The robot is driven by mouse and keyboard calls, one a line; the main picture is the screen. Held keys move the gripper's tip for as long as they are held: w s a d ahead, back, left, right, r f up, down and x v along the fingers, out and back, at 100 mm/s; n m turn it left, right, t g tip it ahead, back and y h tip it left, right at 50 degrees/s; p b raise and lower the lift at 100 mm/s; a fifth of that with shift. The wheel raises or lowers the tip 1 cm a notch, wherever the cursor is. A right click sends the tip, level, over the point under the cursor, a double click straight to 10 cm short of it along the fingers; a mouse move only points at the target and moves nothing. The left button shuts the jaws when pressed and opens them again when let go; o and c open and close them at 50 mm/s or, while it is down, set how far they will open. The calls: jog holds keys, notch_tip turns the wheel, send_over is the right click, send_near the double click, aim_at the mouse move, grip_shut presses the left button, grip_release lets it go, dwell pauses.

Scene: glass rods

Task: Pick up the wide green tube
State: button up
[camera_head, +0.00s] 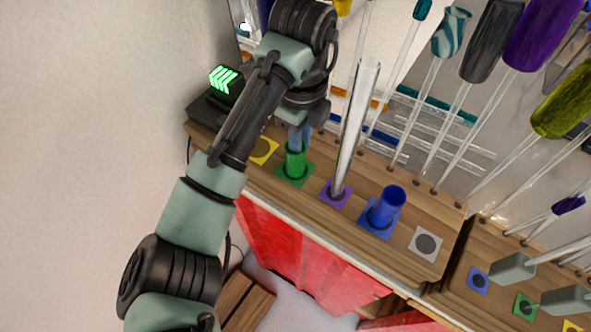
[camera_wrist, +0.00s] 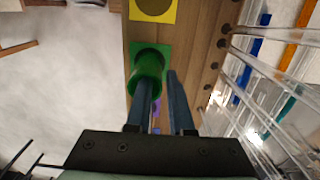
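The wide green tube (camera_head: 295,161) is short and stands upright on a green square pad (camera_head: 283,172) on the wooden ledge. It also shows in the wrist view (camera_wrist: 151,63), upper middle. My gripper (camera_head: 298,136) is right above the tube, pointing down, fingertips close to its top. In the wrist view my gripper (camera_wrist: 161,88) has a clear gap between its two fingers. The left finger overlaps the tube's near part and the right finger is just right of the tube. I cannot tell whether the left finger is inside the rim or in front of it.
A tall clear tube (camera_head: 355,130) stands on a purple pad beside the green tube. A wide blue tube (camera_head: 389,205) stands further right. A yellow pad (camera_head: 263,150) lies to the left. Several thin glass rods rise behind the wooden ledge (camera_head: 310,216).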

notch_tip(320, 180, down, 2)
jog(key=shift+f+b, duration=0.25)
jog(key=shift+b, duration=0.35)
jog(key=shift+r, duration=0.1)
grip_shut()
dwell(0.9)
